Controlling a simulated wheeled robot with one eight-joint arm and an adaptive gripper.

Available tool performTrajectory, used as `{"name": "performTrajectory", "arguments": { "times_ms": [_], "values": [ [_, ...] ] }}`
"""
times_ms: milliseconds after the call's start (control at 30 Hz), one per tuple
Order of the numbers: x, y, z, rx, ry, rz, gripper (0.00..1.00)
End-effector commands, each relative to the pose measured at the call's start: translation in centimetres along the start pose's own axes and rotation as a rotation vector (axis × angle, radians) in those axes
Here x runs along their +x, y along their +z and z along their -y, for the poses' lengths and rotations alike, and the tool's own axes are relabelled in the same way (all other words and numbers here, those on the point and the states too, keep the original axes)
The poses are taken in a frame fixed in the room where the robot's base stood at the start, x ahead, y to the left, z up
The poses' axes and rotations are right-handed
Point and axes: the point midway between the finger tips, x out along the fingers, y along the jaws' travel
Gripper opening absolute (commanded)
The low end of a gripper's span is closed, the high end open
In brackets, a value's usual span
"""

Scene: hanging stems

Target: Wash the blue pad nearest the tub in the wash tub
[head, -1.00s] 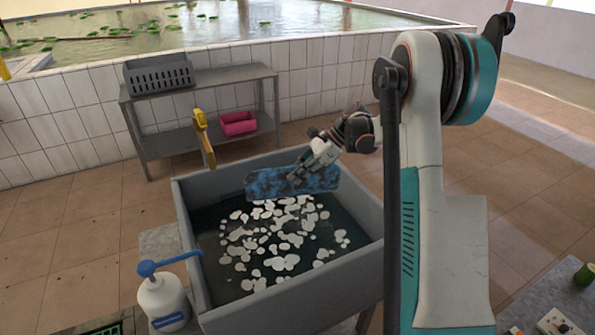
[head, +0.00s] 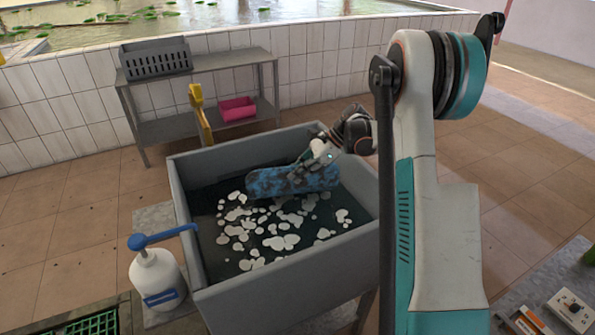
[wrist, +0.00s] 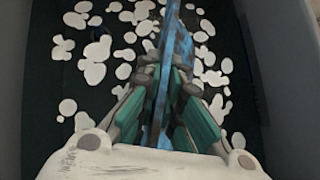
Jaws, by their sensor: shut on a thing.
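The blue pad (head: 275,182) has dark blotches over its face. My gripper (head: 308,168) is shut on its upper edge toward its right end. The pad is inside the grey wash tub (head: 177,195), and its lower edge is at or close to the dark water with white foam patches (head: 283,242). I cannot tell whether the edge is under the surface. In the wrist view the pad (wrist: 168,70) shows edge-on between the fingers of my gripper (wrist: 163,95), with foam on both sides.
A white bottle with a blue pump (head: 158,280) stands left of the tub. Behind are a metal shelf (head: 200,83) with a grey crate (head: 155,58) and a pink bin (head: 237,108), and a yellow upright tool (head: 200,112). A green grate (head: 95,322) is at lower left.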

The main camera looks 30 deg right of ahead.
Motion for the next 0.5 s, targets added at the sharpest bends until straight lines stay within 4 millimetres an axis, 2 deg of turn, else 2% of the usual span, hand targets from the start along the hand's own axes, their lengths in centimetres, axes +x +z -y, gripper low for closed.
{"name": "performTrajectory", "arguments": {
  "times_ms": [500],
  "values": [
    [3.3,-3.3,0.0,0.000,0.000,0.000,0.00]
  ]
}}
